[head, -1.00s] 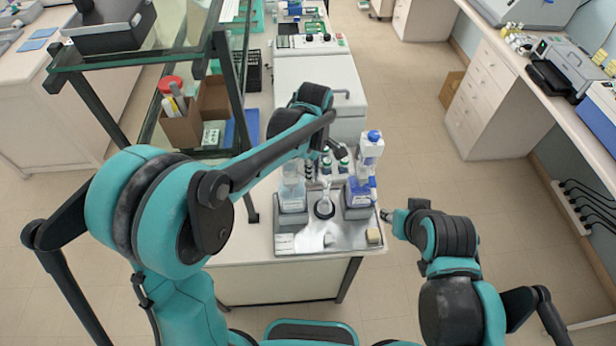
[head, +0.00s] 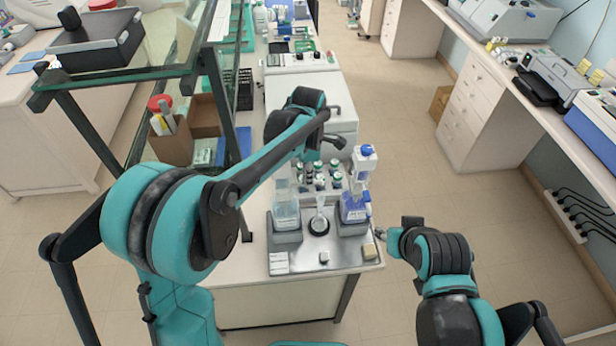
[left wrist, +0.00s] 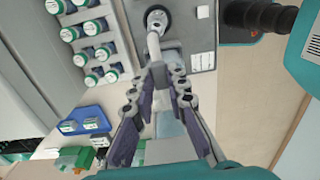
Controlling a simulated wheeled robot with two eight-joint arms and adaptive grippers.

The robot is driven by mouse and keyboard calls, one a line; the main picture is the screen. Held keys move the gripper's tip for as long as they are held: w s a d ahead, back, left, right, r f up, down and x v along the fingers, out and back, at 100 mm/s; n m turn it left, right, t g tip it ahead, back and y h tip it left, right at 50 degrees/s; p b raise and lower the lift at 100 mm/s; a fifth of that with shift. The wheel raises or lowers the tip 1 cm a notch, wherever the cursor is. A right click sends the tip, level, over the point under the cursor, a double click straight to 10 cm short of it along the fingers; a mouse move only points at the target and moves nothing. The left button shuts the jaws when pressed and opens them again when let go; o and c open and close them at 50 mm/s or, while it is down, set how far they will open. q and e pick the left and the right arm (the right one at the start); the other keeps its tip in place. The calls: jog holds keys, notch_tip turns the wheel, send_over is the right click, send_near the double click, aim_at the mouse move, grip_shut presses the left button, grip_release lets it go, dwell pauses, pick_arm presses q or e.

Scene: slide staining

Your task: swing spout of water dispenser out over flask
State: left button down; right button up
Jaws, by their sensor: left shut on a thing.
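The water dispenser (head: 286,215), a clear bottle with pale liquid, stands at the left of the steel tray, partly under my left arm. The flask (head: 319,224) stands to its right. In the left wrist view the flask (left wrist: 156,18) is at the top, beyond the fingertips. In the head view my left gripper (head: 298,163) is mostly hidden. My right gripper (head: 381,233) is beside the tray's right edge; its fingers are unclear.
A second dispenser with blue liquid (head: 354,207) stands right of the flask. Several capped vials (head: 322,175) are behind; they also show in the left wrist view (left wrist: 92,28). A small block (head: 370,251) lies at the tray's front right. A glass shelf (head: 120,78) rises at left.

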dwell(0.3)
pick_arm(q)
jog(key=c, duration=1.5)
grip_release()
notch_tip(320, 180, up, 12)
jog(key=shift+s+f, duration=0.1)
